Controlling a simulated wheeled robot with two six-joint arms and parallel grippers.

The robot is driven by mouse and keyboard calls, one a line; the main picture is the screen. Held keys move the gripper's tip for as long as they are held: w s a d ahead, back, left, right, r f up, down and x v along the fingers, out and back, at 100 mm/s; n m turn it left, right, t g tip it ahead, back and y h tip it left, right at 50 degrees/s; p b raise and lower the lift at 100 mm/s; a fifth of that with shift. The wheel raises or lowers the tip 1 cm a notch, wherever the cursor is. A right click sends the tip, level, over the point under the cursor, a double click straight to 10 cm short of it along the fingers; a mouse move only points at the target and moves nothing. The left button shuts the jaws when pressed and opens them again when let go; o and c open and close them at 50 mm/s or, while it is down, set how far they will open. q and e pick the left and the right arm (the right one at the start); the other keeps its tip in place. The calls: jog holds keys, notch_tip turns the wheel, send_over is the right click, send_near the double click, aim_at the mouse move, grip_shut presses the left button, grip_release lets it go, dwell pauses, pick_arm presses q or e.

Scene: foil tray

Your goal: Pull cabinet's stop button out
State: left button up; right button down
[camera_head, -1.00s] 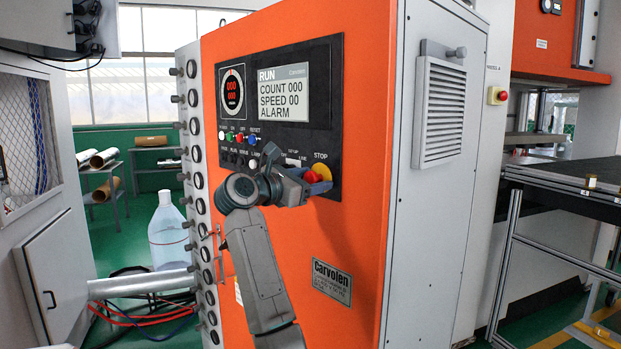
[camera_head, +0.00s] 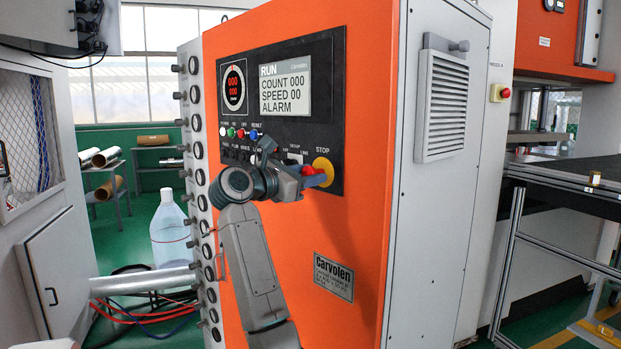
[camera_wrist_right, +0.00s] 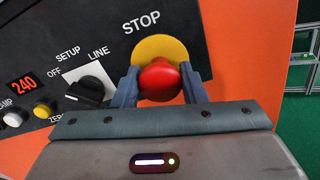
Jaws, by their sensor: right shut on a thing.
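The red stop button (camera_wrist_right: 159,79) sits in front of its round yellow plate (camera_wrist_right: 160,47), under the word STOP on the cabinet's black panel. In the head view the yellow plate (camera_head: 324,171) shows at the panel's lower right, with part of the red button (camera_head: 308,170) left of it. My right gripper (camera_wrist_right: 159,84) is shut on the red button, one finger at each side; it also shows in the head view (camera_head: 317,179). How far the button stands out from the plate is hard to tell. My left gripper is not in view.
The orange cabinet front (camera_head: 345,235) carries a display reading RUN (camera_head: 285,88) and several small coloured buttons. A black selector knob (camera_wrist_right: 88,90) is left of the stop button. A vented box (camera_head: 442,105) is on the cabinet's grey side.

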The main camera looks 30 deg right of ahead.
jog(key=c, duration=1)
grip_release()
jog(key=shift+a, duration=0.1)
jog(key=shift+o, duration=0.6)
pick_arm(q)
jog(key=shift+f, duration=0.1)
pick_arm(e)
jog(key=shift+a, duration=0.1)
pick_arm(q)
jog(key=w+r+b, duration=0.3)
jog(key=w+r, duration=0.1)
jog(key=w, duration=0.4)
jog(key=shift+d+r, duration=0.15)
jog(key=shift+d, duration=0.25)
pick_arm(e)
jog(key=s+a, duration=0.1)
jog(key=a, duration=0.9)
jog(key=shift+s+a, duration=0.3)
jog(key=shift+s, duration=0.1)
